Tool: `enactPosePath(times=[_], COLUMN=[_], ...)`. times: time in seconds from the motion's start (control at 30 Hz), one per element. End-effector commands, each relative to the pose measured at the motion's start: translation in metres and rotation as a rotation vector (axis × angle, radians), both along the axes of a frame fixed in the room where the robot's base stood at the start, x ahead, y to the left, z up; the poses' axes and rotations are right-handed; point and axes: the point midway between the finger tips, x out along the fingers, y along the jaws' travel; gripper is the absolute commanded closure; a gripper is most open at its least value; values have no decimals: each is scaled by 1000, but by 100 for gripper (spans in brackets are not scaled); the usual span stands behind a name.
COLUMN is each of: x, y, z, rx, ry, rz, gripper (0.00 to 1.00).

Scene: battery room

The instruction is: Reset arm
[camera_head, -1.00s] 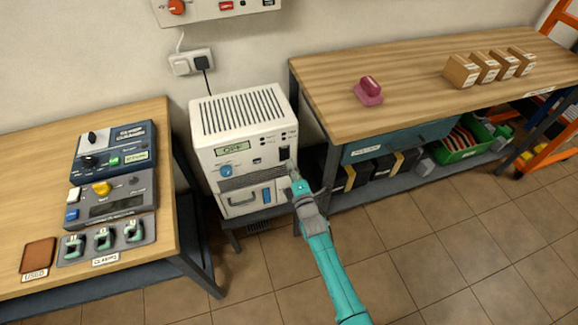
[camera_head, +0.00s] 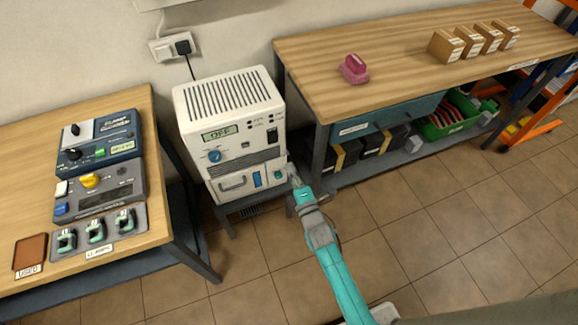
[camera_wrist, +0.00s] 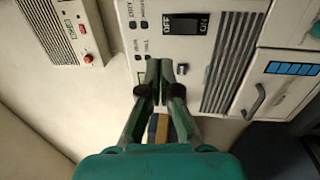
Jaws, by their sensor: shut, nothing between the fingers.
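My teal arm reaches up from the bottom of the head view. My gripper (camera_head: 292,172) is beside the lower right front of the white charger cabinet (camera_head: 228,98). In the wrist view my gripper (camera_wrist: 160,66) shows its two fingers together and empty. They point at the cabinet's front panel, and I cannot tell whether they touch it. The panel's black OFF/ON switch (camera_wrist: 188,23) is just beyond the fingertips. The cabinet's display (camera_head: 220,133) reads OFF. A blue knob (camera_head: 214,156) sits below the display.
The left bench (camera_head: 150,240) holds a blue device (camera_head: 98,142), a grey device (camera_head: 98,190) and a row of clamps (camera_head: 96,231). The right bench (camera_head: 330,70) holds a pink object (camera_head: 354,69) and several boxes (camera_head: 447,46). Tiled floor (camera_head: 420,210) is clear in front.

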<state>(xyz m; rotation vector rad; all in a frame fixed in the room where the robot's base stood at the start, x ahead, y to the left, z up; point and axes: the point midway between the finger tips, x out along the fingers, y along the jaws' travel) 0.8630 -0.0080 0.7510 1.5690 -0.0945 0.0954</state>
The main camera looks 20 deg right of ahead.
Motion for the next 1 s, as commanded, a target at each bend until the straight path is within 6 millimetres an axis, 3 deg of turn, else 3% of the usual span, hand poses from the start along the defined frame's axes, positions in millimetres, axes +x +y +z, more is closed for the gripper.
enactPosePath(times=[0.57,0.67,0.77,1.0], x=[-5,-23,-55,-150], y=[0,1,2,5], z=[-2,-7,-13,-17], rx=[10,55,141,417], ry=[4,17,41,107], rz=[1,6,14,25], gripper=[100,100,100,100])
